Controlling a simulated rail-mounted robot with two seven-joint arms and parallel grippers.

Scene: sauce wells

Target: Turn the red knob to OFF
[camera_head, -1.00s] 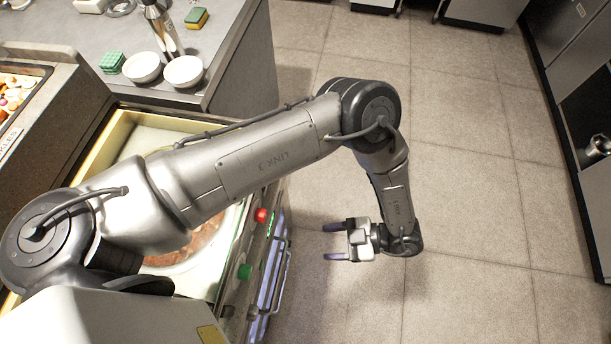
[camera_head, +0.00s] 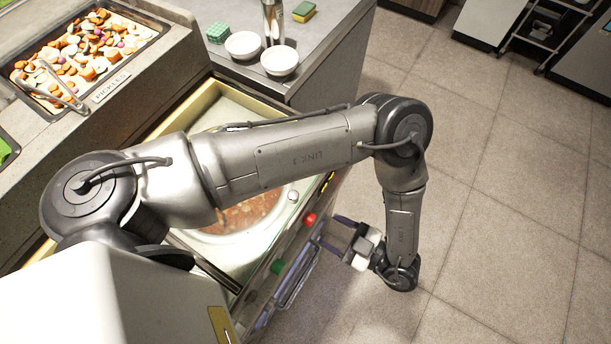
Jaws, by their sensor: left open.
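The red knob (camera_head: 310,219) sits on the front panel of the sauce well unit, near its far end. A green knob (camera_head: 277,267) is on the same panel, nearer to me. My left gripper (camera_head: 333,232) is open, just to the right of the red knob, with its fingers pointing left toward the panel. It holds nothing, and I cannot tell the exact gap to the knob. My left arm crosses over the well and hides part of it. My right gripper is not in view.
The well (camera_head: 240,222) holds reddish-brown sauce. A pickles tray (camera_head: 163,22) with tongs (camera_head: 62,85) is at the upper left. Two white bowls (camera_head: 280,62), a bottle (camera_head: 273,20) and sponges stand on the grey counter. A rail (camera_head: 297,280) runs along the unit's front.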

